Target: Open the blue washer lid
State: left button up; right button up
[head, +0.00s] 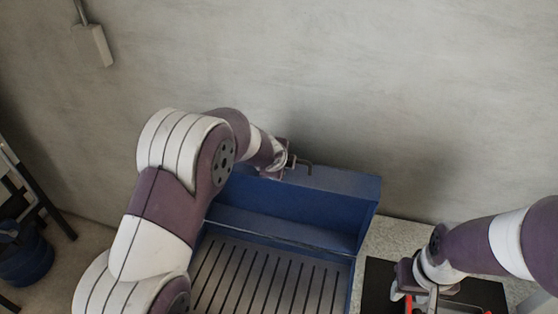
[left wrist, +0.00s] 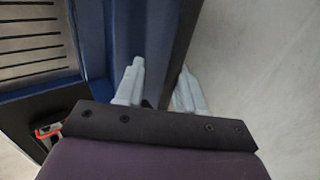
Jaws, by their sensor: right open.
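The blue washer (head: 352,270) stands below me with its slotted grey grate (head: 265,275) showing. Its blue lid (head: 340,200) stands raised along the back, near the wall, so the inside lies open to view. My left gripper (head: 290,160) is at the lid's top edge, beside a dark hooked handle (head: 304,163). In the left wrist view its two pale fingers (left wrist: 158,90) are apart, on either side of the lid's edge (left wrist: 180,50); whether they press on it I cannot tell. My right gripper (head: 424,298) is open at the lower right, away from the washer.
A dark tray (head: 380,275) with red items lies under my right gripper on a pale speckled top (head: 388,240). A grey wall (head: 350,90) is close behind the lid. A blue bucket (head: 25,262) and a dark ladder-like frame stand at the far left.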

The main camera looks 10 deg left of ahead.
pick_arm(q)
jog(key=p+v, duration=0.2)
jog(key=v, duration=1)
jog(key=shift+s+r, duration=0.15)
jog(key=shift+r, duration=0.1)
jog(key=s+a+f+n+g+b, duration=0.2)
jog(key=s+f+n+g+b, duration=0.1)
jog(key=s+f+n+b, duration=0.4)
jog(key=s+a+f+n+g+b, duration=0.3)
jog(key=s+f+n+b, duration=0.5)
jog(key=s+f+n, duration=0.3)
jog(key=s+f, duration=0.3)
jog(key=f, duration=0.2)
jog(key=shift+a+f+n+g+y, duration=0.2)
jog(key=shift+n+g+y, duration=0.1)
jog(key=shift+g, duration=0.1)
